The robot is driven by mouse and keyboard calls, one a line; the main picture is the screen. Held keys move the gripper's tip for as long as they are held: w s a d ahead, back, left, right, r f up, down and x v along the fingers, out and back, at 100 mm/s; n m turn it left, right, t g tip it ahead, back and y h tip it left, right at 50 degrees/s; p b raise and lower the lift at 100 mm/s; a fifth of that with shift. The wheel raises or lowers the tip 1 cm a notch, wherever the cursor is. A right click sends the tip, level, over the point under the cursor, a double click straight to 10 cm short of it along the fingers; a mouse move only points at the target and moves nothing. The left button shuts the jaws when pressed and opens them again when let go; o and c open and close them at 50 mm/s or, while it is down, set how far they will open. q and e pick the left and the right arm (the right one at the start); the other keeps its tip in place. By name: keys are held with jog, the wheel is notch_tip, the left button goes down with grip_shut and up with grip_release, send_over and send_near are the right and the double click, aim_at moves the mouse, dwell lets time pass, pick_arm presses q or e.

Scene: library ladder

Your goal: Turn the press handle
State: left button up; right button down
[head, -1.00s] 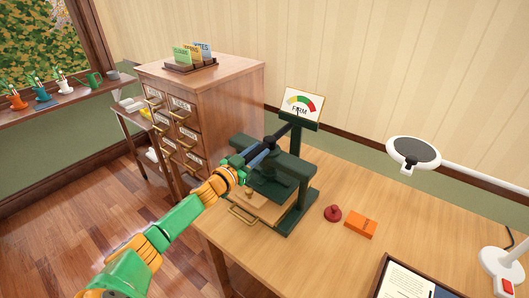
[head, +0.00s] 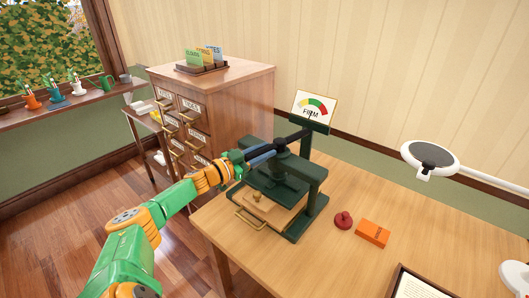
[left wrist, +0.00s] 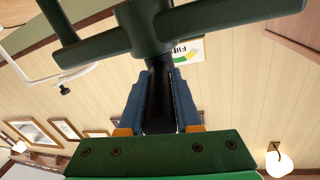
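The dark green press (head: 317,185) stands on the wooden desk. Its dark handle bar (head: 294,136) lies across the top of the press, over the screw. My left gripper (head: 260,154) reaches in from the left with its blue fingers on the near-left arm of the handle. In the left wrist view, the fingers (left wrist: 160,100) lie on both sides of the dark bar (left wrist: 160,82), closed on it. A gauge card (head: 315,106) marked FIRM, with a coloured arc, stands behind the press. My right gripper is not in view.
A wooden drawer cabinet (head: 238,105) stands close behind and left of the press. A red knob-like object (head: 343,220) and an orange block (head: 372,233) lie on the desk (head: 330,262) to the right. A white-rimmed lamp (head: 430,157) hangs over the right side.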

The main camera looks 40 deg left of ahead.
pick_arm(q)
jog(key=o, duration=0.4)
jog(key=shift+c, duration=0.2)
jog(key=shift+s+a+p, duration=0.2)
jog(key=shift+s+p, duration=0.1)
jog(key=shift+s, duration=0.85)
jog(key=shift+s+a+p, duration=0.15)
jog(key=shift+s+p, duration=0.15)
jog(key=shift+s, duration=0.9)
jog(key=shift+s+a+p, duration=0.2)
jog(key=shift+s+p, duration=0.1)
jog(key=shift+s, duration=0.85)
